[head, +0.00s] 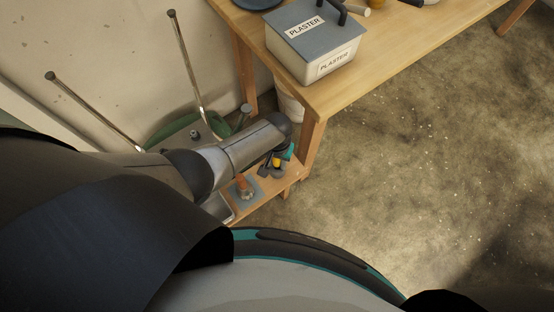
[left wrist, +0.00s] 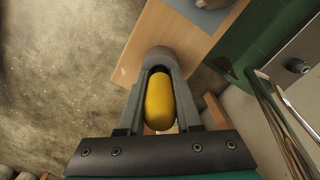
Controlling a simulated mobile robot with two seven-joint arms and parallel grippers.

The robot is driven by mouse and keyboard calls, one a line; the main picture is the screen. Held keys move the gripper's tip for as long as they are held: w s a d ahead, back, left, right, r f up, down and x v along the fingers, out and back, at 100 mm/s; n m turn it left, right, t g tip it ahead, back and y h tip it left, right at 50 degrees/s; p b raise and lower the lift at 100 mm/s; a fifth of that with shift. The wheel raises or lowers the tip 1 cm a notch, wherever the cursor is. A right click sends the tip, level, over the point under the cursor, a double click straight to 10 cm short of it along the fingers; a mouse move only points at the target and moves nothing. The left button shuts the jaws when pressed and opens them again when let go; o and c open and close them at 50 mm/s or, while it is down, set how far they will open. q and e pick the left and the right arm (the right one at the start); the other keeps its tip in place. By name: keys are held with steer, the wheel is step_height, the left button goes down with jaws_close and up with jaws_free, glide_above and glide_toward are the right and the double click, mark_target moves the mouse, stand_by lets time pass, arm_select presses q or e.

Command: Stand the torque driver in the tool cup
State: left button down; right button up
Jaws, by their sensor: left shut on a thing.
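My left gripper (head: 277,163) is at the small wooden shelf below the table, pointing down. In the left wrist view my left gripper (left wrist: 159,95) is shut on a yellow handle (left wrist: 159,103), which I take to be the torque driver; a bit of its yellow (head: 277,161) shows in the head view. A grey rounded thing (left wrist: 160,56) lies just beyond the handle, between the fingertips. It may be the tool cup. The driver's lower end is hidden, so I cannot tell whether it is inside. My right gripper is not in view.
A blue-grey mat (head: 259,199) with a copper-coloured item (head: 243,187) lies on the shelf (head: 277,187). The table above (head: 340,92) holds a plaster box (head: 315,45). A green chair (head: 172,126) with metal legs lies by the wall. Open floor (head: 430,150) is at right.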

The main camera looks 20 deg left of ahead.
arm_select(q)
jaws_free()
stand_by(0.8)
